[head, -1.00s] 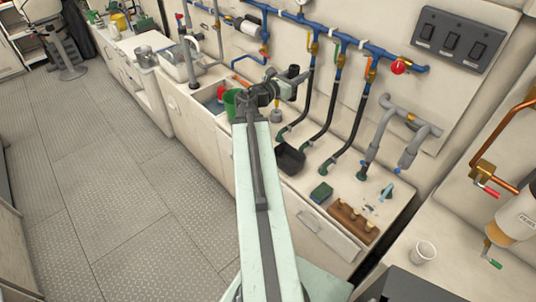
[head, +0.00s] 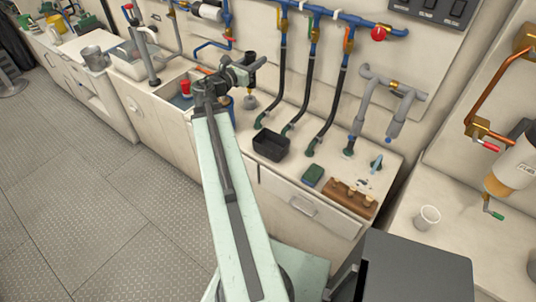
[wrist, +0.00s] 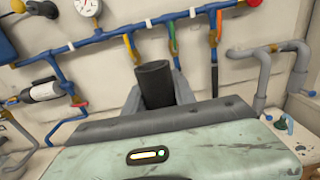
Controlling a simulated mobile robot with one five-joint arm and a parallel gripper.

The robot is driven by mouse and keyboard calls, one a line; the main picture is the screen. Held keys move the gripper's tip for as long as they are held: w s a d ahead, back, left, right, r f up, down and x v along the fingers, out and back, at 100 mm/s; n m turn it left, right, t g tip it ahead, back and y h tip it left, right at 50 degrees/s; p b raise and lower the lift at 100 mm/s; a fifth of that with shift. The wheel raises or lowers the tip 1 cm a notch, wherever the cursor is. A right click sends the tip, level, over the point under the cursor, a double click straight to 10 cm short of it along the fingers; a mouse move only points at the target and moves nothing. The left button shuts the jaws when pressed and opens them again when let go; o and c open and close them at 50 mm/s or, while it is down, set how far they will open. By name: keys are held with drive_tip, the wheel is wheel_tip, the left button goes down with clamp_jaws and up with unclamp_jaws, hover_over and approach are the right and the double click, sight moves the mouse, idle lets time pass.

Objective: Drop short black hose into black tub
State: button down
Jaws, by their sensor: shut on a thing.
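My gripper (head: 250,66) is shut on a short black hose (head: 249,57), held upright above the counter. In the wrist view the hose (wrist: 154,84) stands between the two grey fingers (wrist: 158,98), its open end up. The black tub (head: 271,146) is an open rectangular box on the counter, lower in the head view and slightly right of my gripper. The tub looks empty and is not visible in the wrist view. The hose is apart from it.
Several fixed black hoses (head: 326,110) drop from the blue pipe to the counter behind the tub. A green sponge-like block (head: 313,175) and a wooden rack (head: 349,198) lie to its right. A sink (head: 180,100) is left, and a white cup (head: 428,217) stands far right.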

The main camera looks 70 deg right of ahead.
drive_tip(key=s+d+f+m+g+b, duration=0.1)
drive_tip(key=s+f+b, duration=0.1)
drive_tip(key=f+b, duration=0.5)
drive_tip(key=s+d+f+m+g+y+b, duration=0.1)
drive_tip(key=s+d+f+b, duration=0.1)
drive_tip(key=f+b, duration=0.5)
drive_tip(key=s+d+f+m+g+b, duration=0.1)
drive_tip(key=s+f+g+b, duration=0.1)
drive_tip(key=f+b, duration=0.5)
wheel_tip(320, 180, down, 4)
drive_tip(key=shift+s+d+r+y, duration=0.1)
drive_tip(key=shift+s+d+y, duration=0.3)
drive_tip(key=shift+s, duration=0.5)
drive_tip(key=shift+f+b, duration=0.2)
drive_tip(key=shift+b, duration=0.1)
wheel_tip(320, 180, down, 6)
drive_tip(key=b, duration=0.5)
drive_tip(key=shift+r+b, duration=0.15)
drive_tip(key=shift+b, duration=0.25)
drive_tip(key=c, duration=0.9)
unclamp_jaws()
drive_tip(key=shift+c, duration=0.2)
